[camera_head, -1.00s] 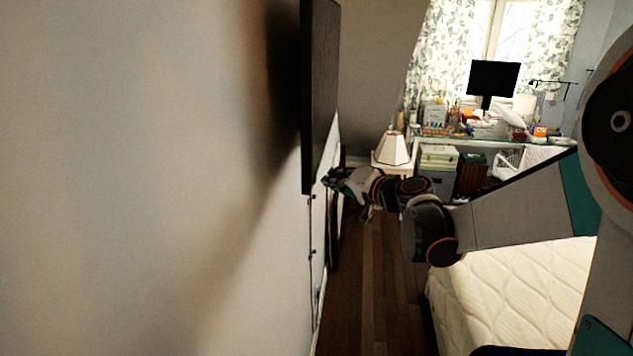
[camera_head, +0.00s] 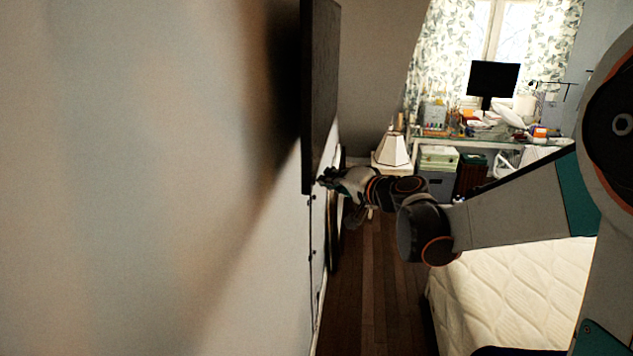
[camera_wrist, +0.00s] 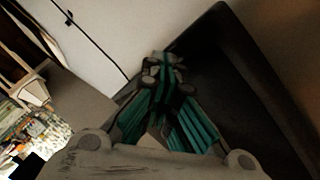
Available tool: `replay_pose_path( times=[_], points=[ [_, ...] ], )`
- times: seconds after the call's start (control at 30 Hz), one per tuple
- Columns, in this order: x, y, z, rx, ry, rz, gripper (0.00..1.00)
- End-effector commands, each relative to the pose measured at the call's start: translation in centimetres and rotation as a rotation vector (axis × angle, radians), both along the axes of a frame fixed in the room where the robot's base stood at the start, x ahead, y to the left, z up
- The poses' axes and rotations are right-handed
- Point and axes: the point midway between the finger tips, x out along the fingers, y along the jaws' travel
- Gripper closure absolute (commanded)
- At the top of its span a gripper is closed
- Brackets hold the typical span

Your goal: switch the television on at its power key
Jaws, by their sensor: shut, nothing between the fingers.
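The television (camera_head: 320,90) is a thin dark panel on the left wall, seen nearly edge-on in the head view. In the wrist view its dark body (camera_wrist: 235,75) fills the right side. My gripper (camera_head: 322,181) is at the television's lower edge, near its bottom corner. In the wrist view my gripper (camera_wrist: 163,62) is shut and empty, its fingertips overlapping the television's edge. I cannot tell whether they touch it. The power key cannot be made out in either view.
A cable (camera_head: 310,235) hangs down the wall below the television. A bed with a white mattress (camera_head: 520,295) stands at the right. A lamp (camera_head: 393,148) and a cluttered desk (camera_head: 470,140) are at the back. The wooden floor (camera_head: 375,290) between wall and bed is clear.

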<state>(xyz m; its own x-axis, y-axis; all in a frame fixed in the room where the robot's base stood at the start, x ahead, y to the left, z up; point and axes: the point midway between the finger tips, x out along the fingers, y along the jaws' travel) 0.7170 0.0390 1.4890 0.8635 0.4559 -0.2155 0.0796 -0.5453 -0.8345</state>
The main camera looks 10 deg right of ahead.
Motion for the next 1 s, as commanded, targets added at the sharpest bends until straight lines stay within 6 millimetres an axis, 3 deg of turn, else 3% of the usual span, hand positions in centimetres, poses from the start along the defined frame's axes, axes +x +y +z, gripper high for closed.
replay_pose_path(
  times=[0.57,1.0],
  points=[
    [0.1,0.2,0.0,0.0,0.0,0.0,1.0],
    [-0.4,-1.3,-0.1,0.0,0.0,0.0,1.0]
  ],
)
